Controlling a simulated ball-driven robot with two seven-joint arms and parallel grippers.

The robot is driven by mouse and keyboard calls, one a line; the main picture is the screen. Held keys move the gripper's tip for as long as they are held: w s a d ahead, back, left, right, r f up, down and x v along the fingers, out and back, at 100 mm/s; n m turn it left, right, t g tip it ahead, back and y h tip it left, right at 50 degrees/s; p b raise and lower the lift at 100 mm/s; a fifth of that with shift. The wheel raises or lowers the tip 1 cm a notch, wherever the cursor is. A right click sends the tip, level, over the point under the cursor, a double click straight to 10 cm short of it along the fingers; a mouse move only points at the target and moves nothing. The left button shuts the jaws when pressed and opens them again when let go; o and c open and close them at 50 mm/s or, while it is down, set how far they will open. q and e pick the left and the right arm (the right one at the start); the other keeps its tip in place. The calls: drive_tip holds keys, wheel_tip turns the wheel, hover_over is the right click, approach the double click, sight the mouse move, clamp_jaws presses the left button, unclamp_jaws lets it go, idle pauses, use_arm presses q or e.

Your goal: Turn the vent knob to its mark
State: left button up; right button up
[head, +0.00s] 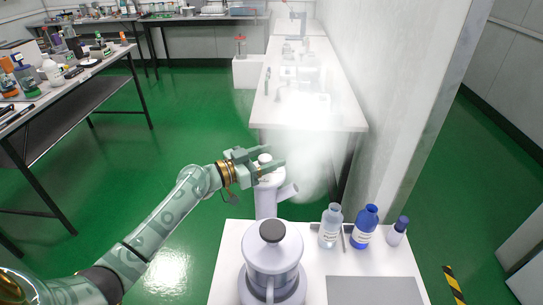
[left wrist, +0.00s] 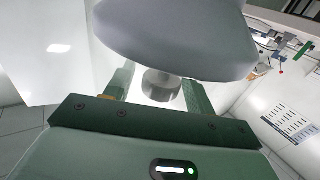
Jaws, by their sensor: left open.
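A pale grey post-like device with a side spout (head: 267,200) stands behind the white bench, and a white plume drifts beside it. A small pale knob (head: 264,158) shows at its top. My left gripper (head: 270,162) is at that knob, with its fingers open on either side of it. In the left wrist view, a short grey cylinder (left wrist: 162,84), seemingly the knob, sits between the open fingers of the gripper (left wrist: 160,92), below a large rounded grey body (left wrist: 175,35). I cannot tell whether the fingers touch it. No mark is discernible. My right gripper is not in view.
A lidded grey vessel with a dark top knob (head: 272,258) stands on the near white bench (head: 232,238). A clear bottle (head: 330,225), a blue bottle (head: 364,227) and a smaller blue-capped bottle (head: 398,232) stand to its right. A wall (head: 420,110) rises behind them.

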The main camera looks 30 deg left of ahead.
use_arm(q)
drive_tip(key=shift+w+d, duration=0.3)
drive_tip(key=shift+w, duration=0.1)
drive_tip(key=c, duration=1)
drive_tip(key=shift+o, duration=0.2)
